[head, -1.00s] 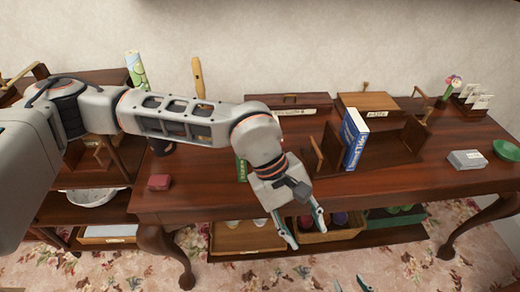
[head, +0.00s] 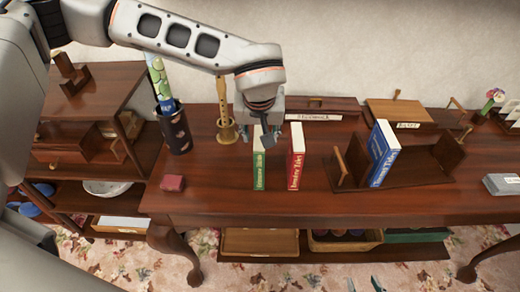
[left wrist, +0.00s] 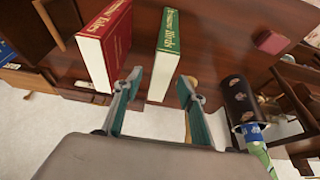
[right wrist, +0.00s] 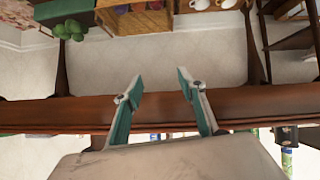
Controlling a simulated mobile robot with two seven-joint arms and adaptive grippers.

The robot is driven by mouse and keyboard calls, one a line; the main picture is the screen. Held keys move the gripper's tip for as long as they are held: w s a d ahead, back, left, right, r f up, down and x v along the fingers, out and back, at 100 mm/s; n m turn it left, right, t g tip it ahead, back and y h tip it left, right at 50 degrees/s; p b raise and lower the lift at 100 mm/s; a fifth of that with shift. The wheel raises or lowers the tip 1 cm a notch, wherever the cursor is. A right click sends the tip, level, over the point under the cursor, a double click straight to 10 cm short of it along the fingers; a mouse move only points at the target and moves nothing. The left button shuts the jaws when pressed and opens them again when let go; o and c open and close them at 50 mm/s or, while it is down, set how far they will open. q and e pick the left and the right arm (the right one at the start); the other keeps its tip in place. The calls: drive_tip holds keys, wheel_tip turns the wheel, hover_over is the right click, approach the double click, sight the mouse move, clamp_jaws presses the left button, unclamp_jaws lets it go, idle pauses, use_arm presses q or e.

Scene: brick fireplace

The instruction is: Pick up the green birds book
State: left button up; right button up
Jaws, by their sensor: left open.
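The green book (head: 259,172) stands upright on the dark wooden table (head: 215,192), its spine facing front. Its lettering is too small to read fully. My right gripper (right wrist: 160,77) is open and empty in front of the table edge. Only its tips show in the head view (head: 363,284).
A red book (head: 295,171) stands close to the right of the green one. Further right, a blue book (head: 383,155) stands in a wooden rack (head: 425,165). A flute on a stand (head: 225,120), a dark pot (head: 176,135) and a small red box (head: 172,183) are left.

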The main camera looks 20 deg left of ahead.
use_arm(q)
drive_tip(key=shift+x, duration=1.5)
drive_tip(key=shift+w+x, duration=0.25)
drive_tip(key=shift+x, duration=2.1)
drive_tip(key=shift+a+f, duration=0.15)
clamp_jaws()
